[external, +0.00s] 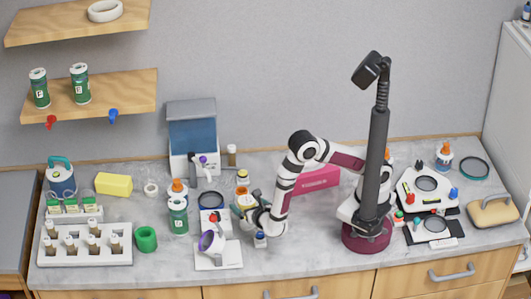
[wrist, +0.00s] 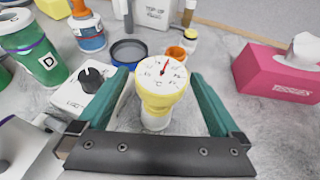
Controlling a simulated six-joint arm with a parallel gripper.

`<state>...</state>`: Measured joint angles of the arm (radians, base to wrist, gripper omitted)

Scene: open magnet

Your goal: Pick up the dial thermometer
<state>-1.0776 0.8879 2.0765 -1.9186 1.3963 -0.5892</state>
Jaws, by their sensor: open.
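The dial thermometer (wrist: 161,82) has a white round face with a red needle and a yellow body. It stands on a pale base in the middle of the wrist view. My gripper (wrist: 159,76) is open, with one teal finger on each side of the thermometer and gaps visible beside it. The fingers' exact depth around it is hard to tell. In the external view, my gripper (external: 246,212) is low over the counter, and the thermometer is partly hidden there among the gripper parts.
A white box with a black knob (wrist: 85,88) stands close left of the thermometer. A dark round dish (wrist: 129,51) and an orange-rimmed jar (wrist: 176,53) are behind it. A pink tissue box (wrist: 277,74) stands right. Green canisters (wrist: 32,48) stand far left.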

